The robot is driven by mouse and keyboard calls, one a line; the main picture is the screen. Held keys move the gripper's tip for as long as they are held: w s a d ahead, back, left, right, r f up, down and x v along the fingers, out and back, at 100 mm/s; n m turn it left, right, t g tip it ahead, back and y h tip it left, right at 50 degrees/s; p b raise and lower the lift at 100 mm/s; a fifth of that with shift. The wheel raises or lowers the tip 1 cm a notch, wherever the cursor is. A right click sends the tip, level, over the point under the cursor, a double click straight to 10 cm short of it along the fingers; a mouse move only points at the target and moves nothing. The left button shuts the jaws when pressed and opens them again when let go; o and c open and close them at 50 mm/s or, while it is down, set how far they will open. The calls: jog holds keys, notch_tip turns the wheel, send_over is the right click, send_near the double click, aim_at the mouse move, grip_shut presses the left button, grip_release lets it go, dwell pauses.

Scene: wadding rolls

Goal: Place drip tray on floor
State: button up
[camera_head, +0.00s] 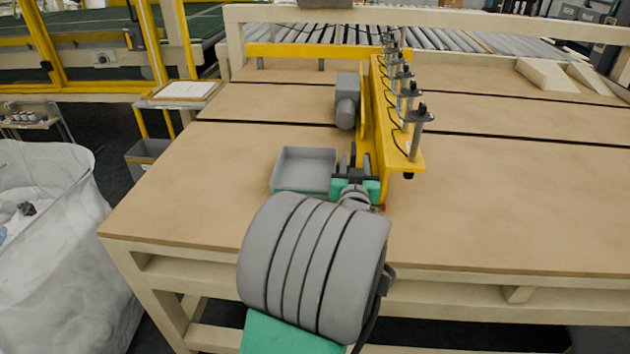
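The drip tray (288,187) is a shallow grey open box, and it looks empty. It appears on or just above the brown tabletop, left of the yellow beam. My gripper (348,157) is at the tray's right side, with its dark fingers pointing away from me, close to the tray's right wall. I cannot tell whether the fingers touch or grip that wall, or how wide they are apart. My large grey arm link hides part of the table in front. The floor (115,180) shows as a dark strip left of the table.
The yellow beam (383,130) with upright posts stands close right of my gripper, with a grey motor (346,103) beyond. The wooden table (500,200) is clear on the right. A white bag (60,270) and a grey bin (146,154) stand on the floor at left.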

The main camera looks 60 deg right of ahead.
aim_at(354, 146)
jog(key=p+x, duration=0.1)
jog(key=x, duration=0.7)
jog(key=shift+w+r, duration=0.1)
jog(key=shift+w, duration=0.05)
jog(key=shift+a, duration=0.1)
jog(key=shift+c, duration=0.4)
grip_shut()
dwell(0.6)
